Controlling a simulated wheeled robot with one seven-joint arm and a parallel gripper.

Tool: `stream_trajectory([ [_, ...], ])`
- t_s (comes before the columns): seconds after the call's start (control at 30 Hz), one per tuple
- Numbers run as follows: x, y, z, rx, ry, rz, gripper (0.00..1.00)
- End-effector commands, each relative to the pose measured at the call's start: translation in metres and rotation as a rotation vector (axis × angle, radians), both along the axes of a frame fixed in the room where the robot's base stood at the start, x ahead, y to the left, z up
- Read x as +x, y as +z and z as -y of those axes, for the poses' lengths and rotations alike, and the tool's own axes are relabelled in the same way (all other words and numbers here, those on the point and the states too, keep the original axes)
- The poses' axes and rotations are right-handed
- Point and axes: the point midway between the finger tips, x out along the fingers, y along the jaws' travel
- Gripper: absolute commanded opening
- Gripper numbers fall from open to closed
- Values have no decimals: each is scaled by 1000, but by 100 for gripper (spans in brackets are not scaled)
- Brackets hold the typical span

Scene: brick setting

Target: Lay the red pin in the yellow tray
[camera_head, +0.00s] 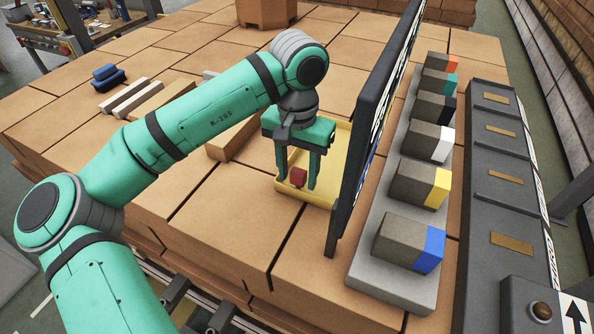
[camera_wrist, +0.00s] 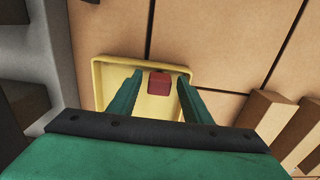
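The red pin (camera_head: 298,177) shows as a small dark red block at the near left part of the yellow tray (camera_head: 325,152). In the wrist view the red pin (camera_wrist: 159,83) appears inside the yellow tray (camera_wrist: 103,66), by its rim. My gripper (camera_head: 297,182) is over the tray, pointing down. Its two green fingers stand apart on either side of the pin. In the wrist view my gripper (camera_wrist: 160,92) shows gaps between the pin and both fingers. I cannot tell whether the pin fully rests on the tray floor.
A dark upright panel (camera_head: 372,115) stands right beside the tray. Behind it, a grey ledge (camera_head: 375,260) holds several grey blocks with coloured ends. Long tan blocks (camera_head: 235,135) lie left of the tray. Dark blue pieces (camera_head: 107,78) lie farther left. The near tan surface is clear.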

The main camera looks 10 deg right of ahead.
Motion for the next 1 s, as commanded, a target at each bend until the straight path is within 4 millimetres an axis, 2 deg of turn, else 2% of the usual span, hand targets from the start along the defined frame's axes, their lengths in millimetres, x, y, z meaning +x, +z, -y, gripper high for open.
stream_trajectory([
  [0.13,0,3,1,0,-1,1,45],
  [0.27,0,19,2,0,-2,2,45],
  [0.7,1,102,-2,2,4,3,45],
  [0.83,1,116,-2,1,4,2,45],
  [1.0,0,122,-2,1,3,-1,45],
])
